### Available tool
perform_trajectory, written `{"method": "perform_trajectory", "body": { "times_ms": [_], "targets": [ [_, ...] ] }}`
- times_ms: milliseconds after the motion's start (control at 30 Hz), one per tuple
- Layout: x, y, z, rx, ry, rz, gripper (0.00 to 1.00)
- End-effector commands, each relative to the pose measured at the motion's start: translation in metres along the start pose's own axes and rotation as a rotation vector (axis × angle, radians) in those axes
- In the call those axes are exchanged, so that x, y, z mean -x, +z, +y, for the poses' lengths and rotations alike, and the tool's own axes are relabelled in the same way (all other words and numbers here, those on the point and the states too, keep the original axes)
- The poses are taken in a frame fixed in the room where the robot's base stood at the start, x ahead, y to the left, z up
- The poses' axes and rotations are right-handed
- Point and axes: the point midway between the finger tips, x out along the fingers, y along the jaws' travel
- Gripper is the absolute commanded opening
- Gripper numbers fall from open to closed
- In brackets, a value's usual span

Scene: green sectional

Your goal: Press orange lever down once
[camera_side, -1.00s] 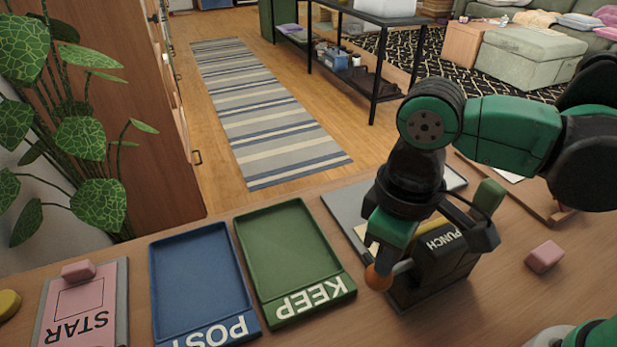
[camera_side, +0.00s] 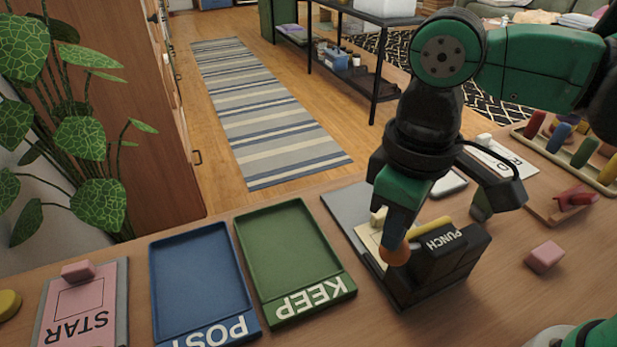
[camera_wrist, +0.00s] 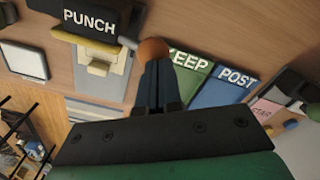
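The orange lever knob (camera_side: 396,254) sits at the left front of the black punch marked PUNCH (camera_side: 455,255). In the wrist view the knob (camera_wrist: 153,51) and the punch (camera_wrist: 90,24) show at the top. My gripper (camera_side: 397,238) points down from above, its fingertips at the top of the knob. In the wrist view the gripper's fingers (camera_wrist: 157,80) look closed together and end against the knob; the knob is beyond the tips, not visibly between them. The lever's rod is mostly hidden in the side view. A pale yellow card (camera_side: 370,237) lies under the punch.
A green KEEP tray (camera_side: 290,245), a blue POST tray (camera_side: 200,275) and a pink STAR pad (camera_side: 85,310) are to the left. A pink block (camera_side: 545,256) lies to the right. A rack with coloured pegs (camera_side: 575,150) is at the far right.

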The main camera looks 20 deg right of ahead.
Motion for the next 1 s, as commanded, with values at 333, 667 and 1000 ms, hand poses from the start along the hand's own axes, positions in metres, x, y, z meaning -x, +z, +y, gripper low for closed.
{"method": "perform_trajectory", "body": {
  "times_ms": [333, 667, 1000],
  "targets": [
    [0.031, 0.000, 0.000, 0.000, 0.000, 0.000, 0.00],
    [0.060, 0.000, 0.000, 0.000, 0.000, 0.000, 0.00],
    [0.071, 0.001, 0.000, 0.000, 0.000, 0.000, 0.00]
  ]
}}
